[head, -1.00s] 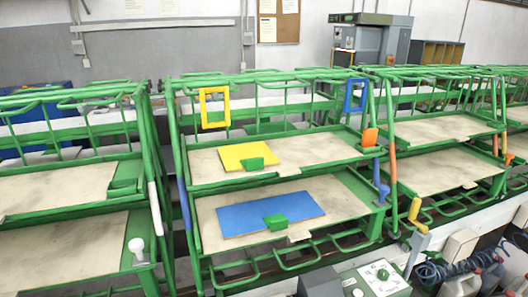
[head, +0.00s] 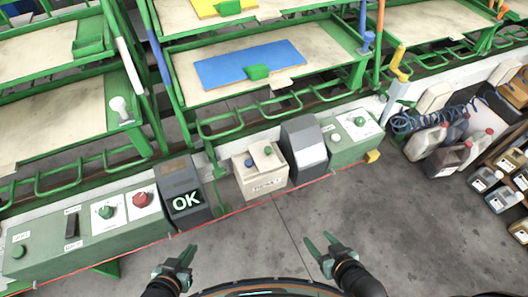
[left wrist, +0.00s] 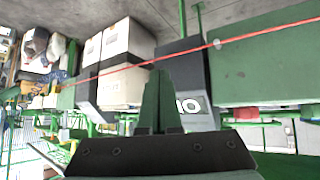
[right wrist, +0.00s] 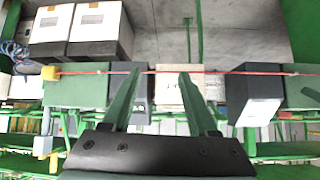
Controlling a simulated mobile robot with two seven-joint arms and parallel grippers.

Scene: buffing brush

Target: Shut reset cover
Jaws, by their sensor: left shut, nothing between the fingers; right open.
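A cream box (head: 262,180) with a label that seems to read RESET stands on the front ledge in the head view. A cream flap (head: 264,157) with a small green knob sits on its right part, and a blue button (head: 248,163) shows uncovered beside it. I cannot tell the flap's exact angle. My left gripper (head: 188,251) is shut and empty, low in front of the OK display. My right gripper (head: 319,240) is open and empty, in front and right of the cream box, apart from it. The box also shows between the right fingers in the right wrist view (right wrist: 180,92).
The dark OK display (head: 185,199) stands left of the cream box, a grey housing (head: 303,148) right of it. Green control boxes (head: 100,225) flank them. A red line (head: 225,208) runs along the ledge front. Bottles (head: 447,152) stand right.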

